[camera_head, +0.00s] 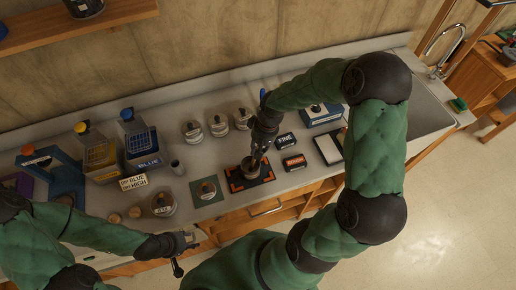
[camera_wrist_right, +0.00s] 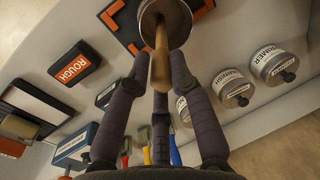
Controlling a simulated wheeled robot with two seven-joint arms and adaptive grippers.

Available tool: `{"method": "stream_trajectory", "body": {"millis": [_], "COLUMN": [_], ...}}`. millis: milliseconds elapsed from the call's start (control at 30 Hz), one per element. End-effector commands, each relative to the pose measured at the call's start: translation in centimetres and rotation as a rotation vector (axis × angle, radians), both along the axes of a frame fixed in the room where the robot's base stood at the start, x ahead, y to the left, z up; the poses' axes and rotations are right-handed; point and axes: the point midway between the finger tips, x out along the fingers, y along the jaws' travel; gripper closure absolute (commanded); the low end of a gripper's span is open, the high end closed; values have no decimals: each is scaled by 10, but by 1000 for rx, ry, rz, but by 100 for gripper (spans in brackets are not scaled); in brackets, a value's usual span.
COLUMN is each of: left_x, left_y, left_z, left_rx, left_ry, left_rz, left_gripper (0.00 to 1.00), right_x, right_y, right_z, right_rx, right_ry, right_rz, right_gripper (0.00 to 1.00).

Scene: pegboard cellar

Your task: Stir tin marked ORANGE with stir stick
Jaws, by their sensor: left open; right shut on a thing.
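An open metal tin (camera_head: 250,168) stands on a black mat with orange corners (camera_head: 267,178); no label can be read on it. My right gripper (camera_head: 258,152) is directly above the tin. In the right wrist view the fingers are shut around a wooden stir stick (camera_wrist_right: 161,60). Its far end reaches into the mouth of the tin (camera_wrist_right: 179,12). How deep it sits is hard to tell. My left gripper (camera_head: 184,256) is open and empty near the front edge of the counter, left of and apart from the tin.
Blocks marked FINE (camera_head: 286,141) and ROUGH (camera_head: 294,163) lie right of the mat. Several lidded tins (camera_head: 218,125) stand behind it. A jar (camera_head: 163,203), a small green mat (camera_head: 206,191) and blue and yellow bins (camera_head: 139,140) are to the left. A sink (camera_head: 420,120) is far right.

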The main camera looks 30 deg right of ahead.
Motion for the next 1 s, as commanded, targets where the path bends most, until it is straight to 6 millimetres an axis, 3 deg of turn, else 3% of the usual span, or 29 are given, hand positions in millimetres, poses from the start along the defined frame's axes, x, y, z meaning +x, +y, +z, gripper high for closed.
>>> {"method": "stream_trajectory", "body": {"millis": [1000], "left_x": [0], "left_y": [0], "left_z": [51], "left_rx": [0], "left_ry": [0], "left_rz": [0], "left_gripper": [54], "right_x": [-3], "right_y": [-13], "right_z": [70], "right_rx": [0], "right_ry": [-1], "right_rz": [-1], "right_gripper": [94]}}
